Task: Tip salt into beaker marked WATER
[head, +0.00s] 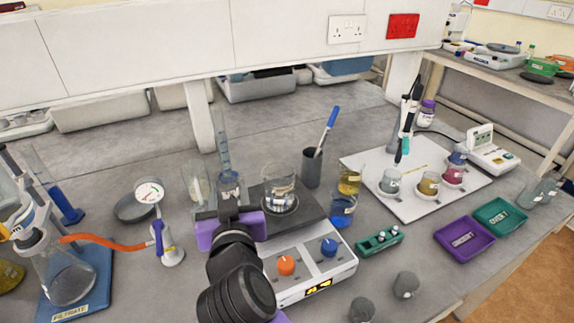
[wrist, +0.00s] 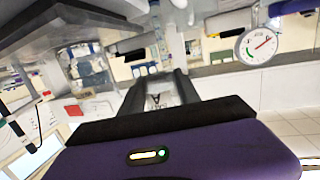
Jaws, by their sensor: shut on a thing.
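My gripper (head: 230,208) is in front of the hotplate's left side, in the middle of the head view. It is shut on a small clear vessel (head: 229,186), which also shows blurred between the dark fingers in the wrist view (wrist: 161,99). The wrist picture looks turned over, with the bench at the top. I cannot make out salt in the vessel. A glass beaker (head: 279,180) stands on the hotplate, to the right of my gripper. Another clear beaker (head: 197,184) stands just left of my gripper. No label reading WATER is legible on either.
The hotplate (head: 310,262) has orange and blue knobs. A measuring cylinder (head: 222,140) stands behind my gripper. A dial gauge (head: 149,191) and filter flask (head: 68,275) are left. Yellow (head: 349,181) and blue (head: 343,210) beakers and a pen pot (head: 312,168) stand right.

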